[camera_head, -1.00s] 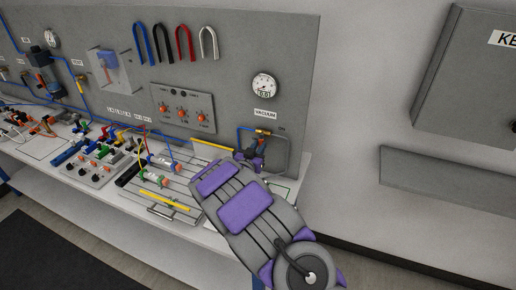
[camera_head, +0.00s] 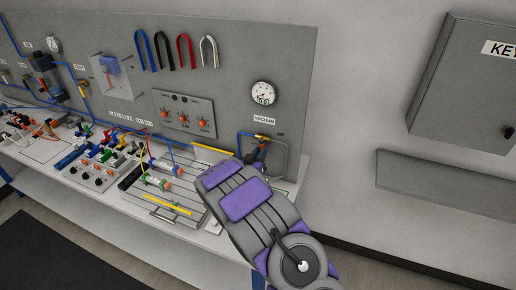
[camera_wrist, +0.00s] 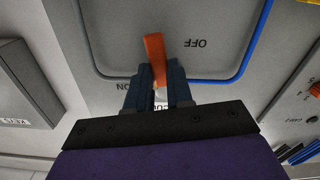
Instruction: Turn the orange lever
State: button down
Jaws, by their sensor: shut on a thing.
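The orange lever (camera_wrist: 153,58) sits on a grey panel with a rounded outline in the wrist view. The panel appears upside down there, with "OFF" to the lever's right and "ON" to its left. My gripper (camera_wrist: 158,78) has its two dark fingers on either side of the lever, shut on it. The lever's upper part shows beyond the fingertips; its lower part is hidden between them. In the head view my gripper (camera_head: 257,154) reaches the lower right of the grey board, below the VACUUM label, and largely hides the lever.
A round gauge (camera_head: 263,93) is above the lever. Blue tubing (camera_head: 240,141) runs beside it. The workbench (camera_head: 187,233) at left carries valves, cables and a yellow-barred tray. A grey key cabinet (camera_head: 465,85) and a ledge (camera_head: 445,185) are on the right wall.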

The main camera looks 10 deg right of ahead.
aim_at(268, 143)
jog(key=r+n+p, duration=0.1)
jog(key=n+p, duration=0.3)
jog(key=s+d+r+n+p, duration=0.1)
jog(key=n+p, duration=0.3)
jog(key=r+n+p, duration=0.1)
jog(key=n+p, duration=0.2)
jog(key=n, duration=0.1)
jog(key=shift+s+d+n+p, duration=0.15)
jog(key=shift+d+n+p, duration=0.2)
jog(key=shift+n+p, duration=0.05)
jog(key=shift+r+n+p, duration=0.2)
jog(key=shift+n+p, duration=0.55)
jog(key=shift+n, duration=0.65)
